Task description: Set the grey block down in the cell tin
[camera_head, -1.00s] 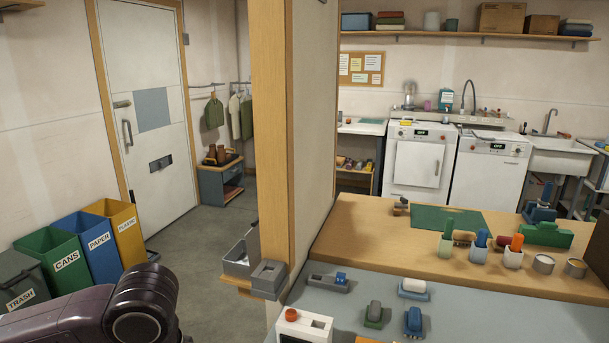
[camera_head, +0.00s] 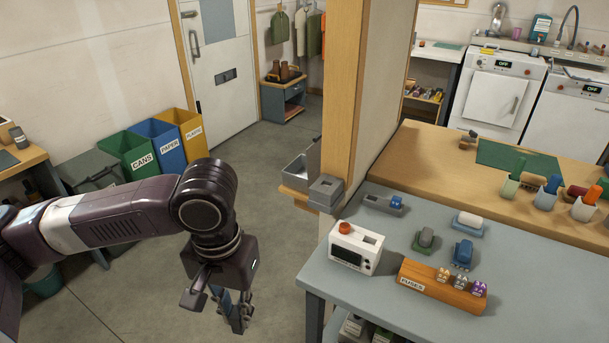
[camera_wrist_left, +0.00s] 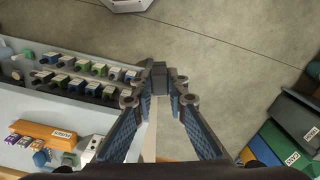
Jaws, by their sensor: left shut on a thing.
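My left gripper (camera_head: 238,322) hangs pointing down over the floor, left of the grey bench. In the left wrist view its fingertips (camera_wrist_left: 158,84) are shut on a small dark grey block (camera_wrist_left: 158,72). The fingers mostly hide the block in the head view. A small square grey box (camera_head: 325,190) with a recessed top stands at the near end of the partition wall, up and right of the gripper and apart from it. No label shows on it, so I cannot tell whether it is the cell tin. My right gripper is not in view.
The grey bench (camera_head: 385,260) carries a white device (camera_head: 355,250), an orange rack (camera_head: 425,287) and several small blocks. A grey tray (camera_head: 297,170) stands behind the square box. Labelled bins (camera_head: 150,150) stand at the left. The wooden post (camera_head: 343,100) rises beside the box.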

